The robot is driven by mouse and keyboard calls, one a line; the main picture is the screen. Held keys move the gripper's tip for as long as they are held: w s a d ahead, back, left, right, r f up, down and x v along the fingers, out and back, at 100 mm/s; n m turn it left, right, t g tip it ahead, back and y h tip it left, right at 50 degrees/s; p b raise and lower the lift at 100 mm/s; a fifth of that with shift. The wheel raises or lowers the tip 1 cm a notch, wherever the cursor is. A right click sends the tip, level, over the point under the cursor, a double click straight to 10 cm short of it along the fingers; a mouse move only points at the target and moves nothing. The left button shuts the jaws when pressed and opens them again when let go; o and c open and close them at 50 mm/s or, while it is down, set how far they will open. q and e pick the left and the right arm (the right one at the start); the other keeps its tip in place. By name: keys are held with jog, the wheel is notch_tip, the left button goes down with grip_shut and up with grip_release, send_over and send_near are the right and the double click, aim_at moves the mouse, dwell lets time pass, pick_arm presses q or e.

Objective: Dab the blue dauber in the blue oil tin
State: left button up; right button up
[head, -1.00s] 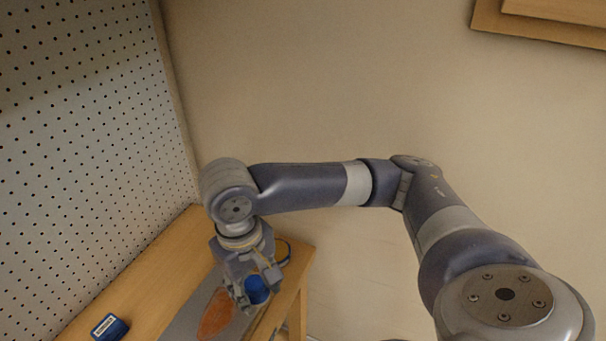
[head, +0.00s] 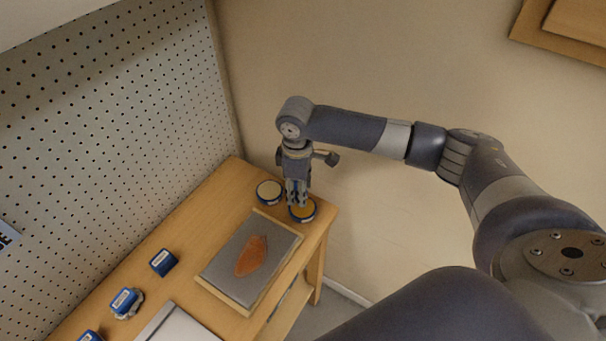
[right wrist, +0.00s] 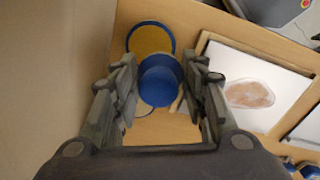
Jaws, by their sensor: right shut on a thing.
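My right gripper (head: 297,202) points down at the far right end of the bench, shut on the blue dauber. In the right wrist view the dauber's round blue top (right wrist: 160,86) sits between the fingers (right wrist: 162,78). A round blue-rimmed tin with amber contents (head: 305,213) is right below the gripper. In the right wrist view this tin (right wrist: 150,38) is partly covered by the dauber. I cannot tell whether the dauber's tip touches the oil. My left gripper is out of view.
A second blue-rimmed round tin, pale on top (head: 268,191), stands left of the gripper. A framed grey board (head: 222,268) holds an orange-brown piece (head: 252,256). Several blue blocks, one here (head: 163,262), lie along the bench. A pegboard (head: 110,150) rises behind it.

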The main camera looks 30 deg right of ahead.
jog(key=shift+w+d+f+n+p, duration=0.15)
jog(key=shift+w+d+n+p, duration=0.2)
jog(key=shift+w+d+n, duration=0.25)
jog(key=shift+d+f, duration=0.2)
jog(key=shift+d, duration=0.05)
pick_arm(q)
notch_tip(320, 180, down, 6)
jog(key=b, duration=0.7)
jog(key=shift+b, duration=0.3)
pick_arm(e)
notch_tip(320, 180, down, 6)
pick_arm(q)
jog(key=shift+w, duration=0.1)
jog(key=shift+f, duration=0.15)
pick_arm(e)
jog(key=shift+f, duration=0.5)
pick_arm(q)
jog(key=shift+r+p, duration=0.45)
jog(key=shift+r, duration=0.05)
pick_arm(e)
jog(key=shift+s+f, duration=0.15)
dwell(1.5)
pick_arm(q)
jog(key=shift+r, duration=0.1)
